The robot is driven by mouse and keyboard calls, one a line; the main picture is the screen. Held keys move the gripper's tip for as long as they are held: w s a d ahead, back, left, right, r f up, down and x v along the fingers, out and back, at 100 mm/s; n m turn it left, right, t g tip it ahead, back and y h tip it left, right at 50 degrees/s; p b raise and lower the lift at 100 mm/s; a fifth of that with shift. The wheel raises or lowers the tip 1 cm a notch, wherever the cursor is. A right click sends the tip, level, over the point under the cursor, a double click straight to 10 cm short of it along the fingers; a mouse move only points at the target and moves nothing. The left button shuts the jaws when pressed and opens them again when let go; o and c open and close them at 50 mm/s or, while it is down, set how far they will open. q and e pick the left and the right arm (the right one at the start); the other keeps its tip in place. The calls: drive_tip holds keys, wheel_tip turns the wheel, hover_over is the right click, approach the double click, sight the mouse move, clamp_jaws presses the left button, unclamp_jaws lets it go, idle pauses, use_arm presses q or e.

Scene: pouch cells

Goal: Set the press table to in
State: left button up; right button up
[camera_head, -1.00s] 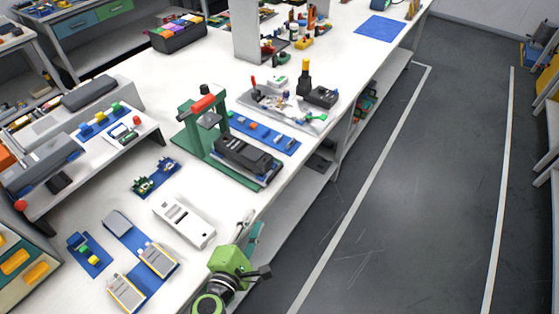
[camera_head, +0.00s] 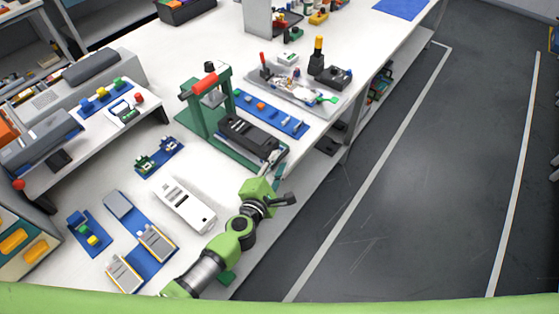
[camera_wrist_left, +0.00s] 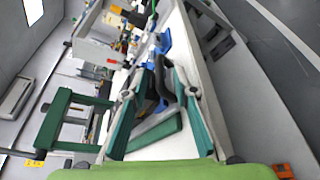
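The press is a green frame (camera_head: 190,112) with a red handle (camera_head: 204,84), standing on the white bench. Its black press table (camera_head: 246,136) sticks out of the frame toward the bench's front edge. My left gripper (camera_head: 274,158) is at the outer end of the press table. In the left wrist view my left gripper (camera_wrist_left: 158,86) has its two green fingers spread, with a dark part of the press table between them. I cannot tell whether the fingers touch it. The press frame also shows at the left of the wrist view (camera_wrist_left: 58,112). My right gripper is out of view.
A white flat device (camera_head: 184,205) lies beside my left arm. A blue strip with small parts (camera_head: 272,114) and a grey tray (camera_head: 290,92) lie behind the press table. A small green board (camera_head: 160,157) lies left of the press. The floor beyond the bench edge is clear.

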sight(229, 133)
use_arm(q)
drive_tip(key=shift+w+d+f, duration=0.15)
drive_tip(key=shift+w, duration=0.35)
drive_tip(key=shift+w+d, duration=0.15)
drive_tip(key=shift+w, duration=0.2)
clamp_jaws()
drive_tip(key=shift+w+a, duration=0.35)
drive_tip(key=shift+a, duration=0.2)
drive_tip(key=w+a+b, duration=0.1)
drive_tip(key=w+a, duration=0.2)
drive_tip(key=a, duration=0.1)
drive_tip(key=w+a, duration=0.3)
drive_tip(key=a, duration=0.1)
drive_tip(key=w+a+b, duration=0.1)
drive_tip(key=w+a, duration=0.2)
drive_tip(key=a, duration=0.2)
drive_tip(key=shift+w+a+f+b, duration=0.1)
drive_tip(key=shift+w+f+b, duration=0.05)
drive_tip(key=shift+w+b, duration=0.2)
drive_tip(key=shift+w+a, duration=0.4)
drive_tip(key=shift+a, duration=0.15)
drive_tip(key=shift+a+r, duration=0.2)
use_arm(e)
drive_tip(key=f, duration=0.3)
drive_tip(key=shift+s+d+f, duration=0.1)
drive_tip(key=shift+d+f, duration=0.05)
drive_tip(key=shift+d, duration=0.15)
